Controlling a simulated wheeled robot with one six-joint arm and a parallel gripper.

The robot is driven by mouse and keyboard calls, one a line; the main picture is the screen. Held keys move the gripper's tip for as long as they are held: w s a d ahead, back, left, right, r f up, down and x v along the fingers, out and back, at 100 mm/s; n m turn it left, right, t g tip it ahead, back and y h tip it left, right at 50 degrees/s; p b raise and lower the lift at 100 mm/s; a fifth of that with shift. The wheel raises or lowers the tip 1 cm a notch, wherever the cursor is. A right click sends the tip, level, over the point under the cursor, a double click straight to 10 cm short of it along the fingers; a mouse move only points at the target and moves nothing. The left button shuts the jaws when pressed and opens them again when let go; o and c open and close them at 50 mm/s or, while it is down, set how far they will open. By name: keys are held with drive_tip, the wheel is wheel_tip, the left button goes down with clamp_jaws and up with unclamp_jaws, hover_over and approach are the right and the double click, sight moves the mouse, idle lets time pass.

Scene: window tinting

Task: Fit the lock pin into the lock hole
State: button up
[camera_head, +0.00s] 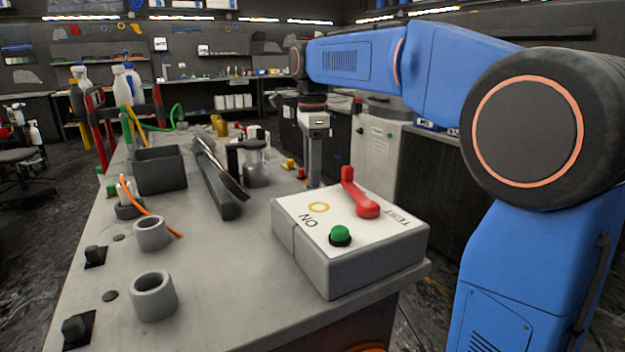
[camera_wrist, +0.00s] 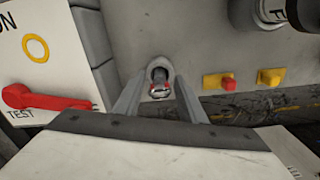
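My gripper (camera_head: 314,170) points down over the bench behind the switch box in the head view. In the wrist view its two fingers (camera_wrist: 161,92) stand apart, one on each side of a small dark round opening (camera_wrist: 159,72) in a grey collar. A short silver piece with a reddish band (camera_wrist: 159,90), possibly the lock pin, shows at the near side of this opening, between the fingers. I cannot tell how deep it sits, and I see no clear contact with the fingers. In the head view this spot is hidden behind the box.
The switch box (camera_head: 345,270) has a red lever (camera_head: 362,200) and a green button (camera_head: 340,236); it stands left of my fingers in the wrist view. Yellow blocks (camera_wrist: 270,77) sit to the right, near the bench edge. A dark cylinder (camera_head: 256,165) stands nearby.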

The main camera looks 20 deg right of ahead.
drive_tip(key=shift+f, duration=0.1)
clamp_jaws()
